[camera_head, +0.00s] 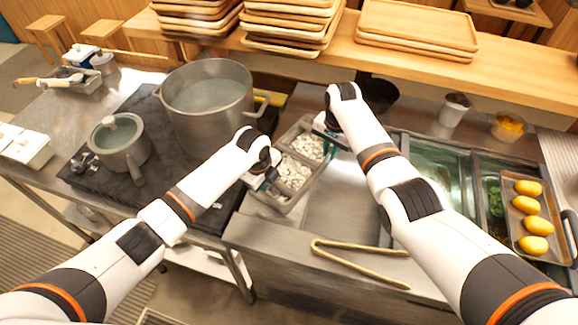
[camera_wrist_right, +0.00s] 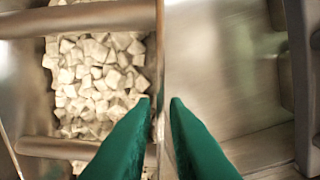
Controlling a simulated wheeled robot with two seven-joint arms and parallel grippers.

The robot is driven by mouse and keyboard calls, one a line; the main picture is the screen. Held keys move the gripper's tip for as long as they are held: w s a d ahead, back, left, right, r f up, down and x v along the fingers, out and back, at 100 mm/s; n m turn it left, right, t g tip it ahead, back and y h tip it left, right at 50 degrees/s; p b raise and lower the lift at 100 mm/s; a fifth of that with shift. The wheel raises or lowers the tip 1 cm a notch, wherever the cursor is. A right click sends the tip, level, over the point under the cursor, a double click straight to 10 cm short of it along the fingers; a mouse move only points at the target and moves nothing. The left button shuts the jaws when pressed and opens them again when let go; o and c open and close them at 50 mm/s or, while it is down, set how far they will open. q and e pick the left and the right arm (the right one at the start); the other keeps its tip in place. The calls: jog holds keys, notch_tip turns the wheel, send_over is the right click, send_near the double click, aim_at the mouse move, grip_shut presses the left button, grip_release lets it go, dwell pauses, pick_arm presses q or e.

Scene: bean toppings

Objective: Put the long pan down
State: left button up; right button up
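The long pan (camera_head: 276,199) is a narrow grey metal container holding white cubes in two sections. It lies lengthwise between the stove and the steel counter in the head view, and its right rim also shows in the right wrist view (camera_wrist_right: 158,45). My left gripper (camera_head: 268,181) is at the pan's left side; its fingertips are too small and hidden to judge. My right gripper (camera_head: 328,140) is at the pan's right side near the far end. In the right wrist view its green fingers (camera_wrist_right: 160,103) stand close together on either side of the rim, with only a narrow gap.
A large pot (camera_head: 208,100) and a smaller lidded pot (camera_head: 119,143) stand on the black stove left of the pan. Tongs (camera_head: 360,262) lie on the front counter edge. A tray of yellow items (camera_head: 519,237) is at right. Stacked wooden trays line the back shelf.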

pick_arm(q)
jog(key=shift+o, duration=0.9)
jog(key=shift+s+r, duration=0.1)
jog(key=shift+r, duration=0.05)
pick_arm(e)
jog(key=shift+o, duration=0.7)
jog(key=shift+s+r, duration=0.15)
pick_arm(q)
jog(key=shift+r, duration=0.25)
notch_tip(320, 180, up, 11)
jog(key=s+a, duration=0.1)
jog(key=s, duration=0.1)
pick_arm(e)
notch_tip(320, 180, up, 12)
jog(key=shift+d, duration=0.2)
pick_arm(q)
jog(key=shift+a, duration=0.1)
pick_arm(e)
jog(key=shift+s+f, duration=0.2)
